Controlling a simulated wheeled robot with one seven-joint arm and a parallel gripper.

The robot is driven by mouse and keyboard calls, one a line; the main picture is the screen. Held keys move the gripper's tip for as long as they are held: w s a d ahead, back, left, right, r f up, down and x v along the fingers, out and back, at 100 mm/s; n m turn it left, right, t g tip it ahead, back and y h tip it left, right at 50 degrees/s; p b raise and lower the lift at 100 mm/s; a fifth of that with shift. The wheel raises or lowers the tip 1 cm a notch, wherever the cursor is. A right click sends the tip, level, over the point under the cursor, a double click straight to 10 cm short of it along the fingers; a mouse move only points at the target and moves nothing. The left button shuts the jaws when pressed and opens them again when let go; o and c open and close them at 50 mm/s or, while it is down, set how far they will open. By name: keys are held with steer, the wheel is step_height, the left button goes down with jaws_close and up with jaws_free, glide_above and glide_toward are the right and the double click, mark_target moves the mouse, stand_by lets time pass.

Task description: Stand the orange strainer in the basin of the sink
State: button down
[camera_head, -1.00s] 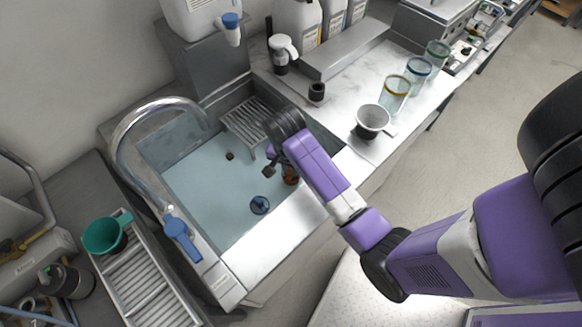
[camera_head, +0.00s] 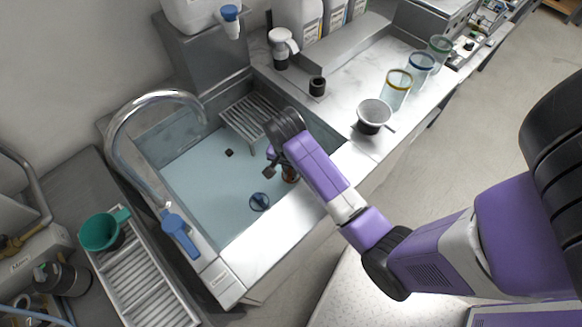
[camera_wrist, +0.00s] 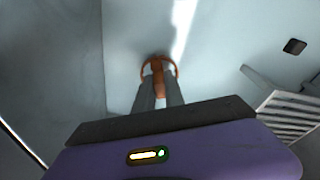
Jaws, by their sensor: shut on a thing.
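The orange strainer (camera_wrist: 158,68) is between the fingertips of my gripper (camera_wrist: 159,95) in the wrist view. Its round rim and short handle show beyond the fingers. In the head view the strainer (camera_head: 290,174) is a small brown-orange patch, mostly hidden behind my gripper (camera_head: 279,164). My gripper is shut on it, low inside the basin of the sink (camera_head: 205,190). I cannot tell whether the strainer touches the basin floor.
A metal rack (camera_head: 245,118) stands at the basin's back. The faucet (camera_head: 120,135) arches over the left side.

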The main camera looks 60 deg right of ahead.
steer(key=c, duration=1.3)
jaws_free()
steer(key=shift+c, duration=0.2)
steer(key=c, duration=0.4)
steer(key=shift+r+p, duration=3.95)
steer(key=shift+p, duration=0.35)
